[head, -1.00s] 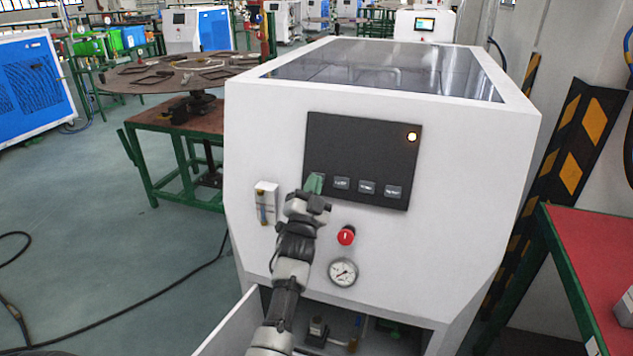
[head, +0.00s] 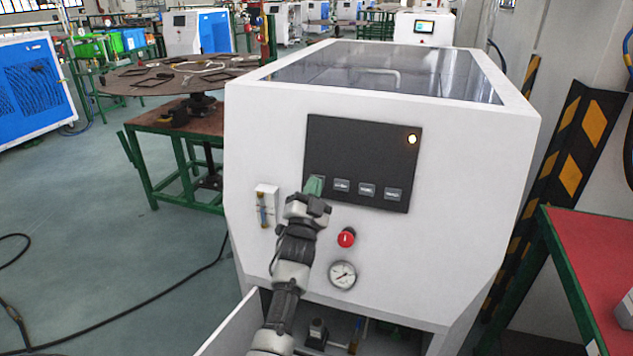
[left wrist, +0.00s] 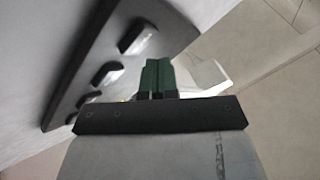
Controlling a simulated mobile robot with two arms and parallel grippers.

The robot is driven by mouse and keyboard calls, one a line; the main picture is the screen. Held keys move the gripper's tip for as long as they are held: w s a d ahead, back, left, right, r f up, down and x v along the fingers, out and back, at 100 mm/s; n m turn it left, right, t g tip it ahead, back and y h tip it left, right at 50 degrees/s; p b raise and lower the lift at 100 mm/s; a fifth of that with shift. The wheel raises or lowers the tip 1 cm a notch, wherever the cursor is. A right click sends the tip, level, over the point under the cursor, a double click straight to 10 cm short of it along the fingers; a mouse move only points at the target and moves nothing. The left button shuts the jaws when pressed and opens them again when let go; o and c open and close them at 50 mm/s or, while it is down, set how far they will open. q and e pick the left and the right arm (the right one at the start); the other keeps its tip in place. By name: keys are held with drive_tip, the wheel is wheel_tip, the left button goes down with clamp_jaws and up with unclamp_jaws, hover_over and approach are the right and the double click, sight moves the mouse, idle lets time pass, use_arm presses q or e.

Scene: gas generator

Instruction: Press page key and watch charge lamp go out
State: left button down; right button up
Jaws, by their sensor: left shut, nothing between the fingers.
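The gas generator (head: 260,140) is a white cabinet with a dark control panel (head: 345,150) on its front. A round lamp (head: 412,139) at the panel's upper right is lit. Three grey keys show along the panel's lower edge: one (head: 341,185), a middle one (head: 367,190) and a right one (head: 393,194); their labels are too small to read. My left gripper (head: 315,184) has green fingertips, shut and empty, at the panel's lower left corner over the leftmost key, mostly hidden. In the left wrist view the fingertips (left wrist: 157,75) are beside the row of keys (left wrist: 137,37); contact is unclear. My right gripper is not in view.
Below the panel are a red knob (head: 346,237) and a round gauge (head: 342,275). A small flow meter (head: 265,206) is left of my left gripper. A red-topped table (head: 590,250) stands at the right. The floor at left is open, with a black cable.

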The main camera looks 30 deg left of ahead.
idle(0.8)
use_arm(q)
drive_tip(key=shift+w+a+f+b, duration=0.1)
drive_tip(key=shift+w+f+b, duration=0.05)
drive_tip(key=shift+w+b, duration=0.25)
drive_tip(key=shift+w+a+f+b, duration=0.1)
drive_tip(key=shift+w+b, duration=0.3)
drive_tip(key=shift+b, duration=0.05)
idle(0.5)
drive_tip(key=shift+s, duration=0.1)
idle(0.3)
drive_tip(key=shift+s+d+r+p, duration=0.2)
drive_tip(key=shift+s+r+p, duration=0.05)
drive_tip(key=shift+s+p, duration=0.5)
